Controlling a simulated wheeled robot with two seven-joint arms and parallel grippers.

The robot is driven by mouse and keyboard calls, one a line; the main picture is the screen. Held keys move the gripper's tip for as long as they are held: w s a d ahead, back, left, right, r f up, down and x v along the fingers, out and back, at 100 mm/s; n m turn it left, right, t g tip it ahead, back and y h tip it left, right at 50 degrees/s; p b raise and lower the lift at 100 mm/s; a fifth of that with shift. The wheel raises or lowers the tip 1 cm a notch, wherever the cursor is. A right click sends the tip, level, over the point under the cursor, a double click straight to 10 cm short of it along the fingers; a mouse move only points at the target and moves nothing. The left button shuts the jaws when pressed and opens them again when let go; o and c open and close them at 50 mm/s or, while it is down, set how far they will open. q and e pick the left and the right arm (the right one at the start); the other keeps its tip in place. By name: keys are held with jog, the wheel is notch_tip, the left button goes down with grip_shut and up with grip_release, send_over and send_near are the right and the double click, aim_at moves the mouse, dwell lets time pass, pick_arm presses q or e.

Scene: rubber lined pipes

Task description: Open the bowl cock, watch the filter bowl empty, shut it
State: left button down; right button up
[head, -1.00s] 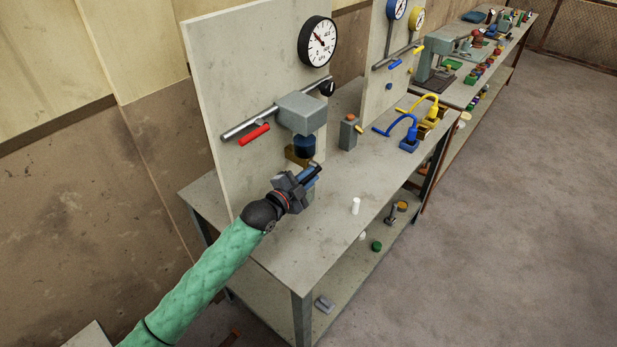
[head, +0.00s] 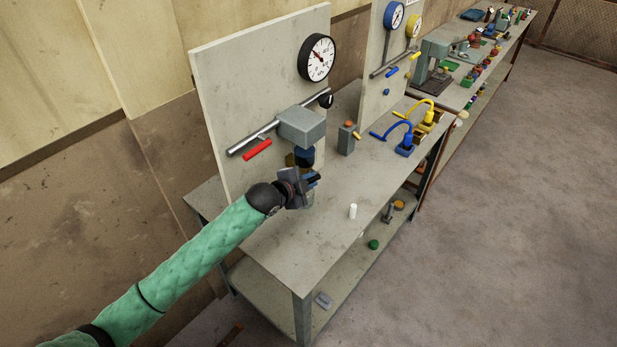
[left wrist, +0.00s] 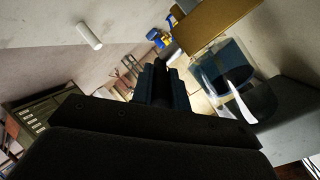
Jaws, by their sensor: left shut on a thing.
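The grey filter housing (head: 303,127) sits on the pipe at the board's front. The filter bowl (head: 304,158), dark blue, hangs under it. In the left wrist view the bowl (left wrist: 232,78) is clear-walled with blue inside and a white streak of glare. My left gripper (head: 313,180) is just below the bowl, its fingers pointing right. In the left wrist view its fingers (left wrist: 165,84) are together around a small dark piece, by its place the bowl cock. The fingers hide most of the cock, so its turn cannot be read. My right gripper is out of view.
A red lever (head: 257,150) and a black-rimmed gauge (head: 317,57) are on the board. A brass-coloured block (head: 290,160) is beside the bowl. A white cylinder (head: 353,211) stands on the bench. The bench front (head: 295,240) is clear.

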pick_arm(q)
jog(key=shift+w+d+r+g+y+p, duration=0.2)
jog(key=shift+r+g+y+p, duration=0.4)
jog(key=shift+g, duration=0.4)
jog(key=shift+f, duration=0.1)
jog(key=c, duration=1.4)
grip_release()
jog(key=shift+o, duration=0.2)
jog(key=shift+w, duration=0.1)
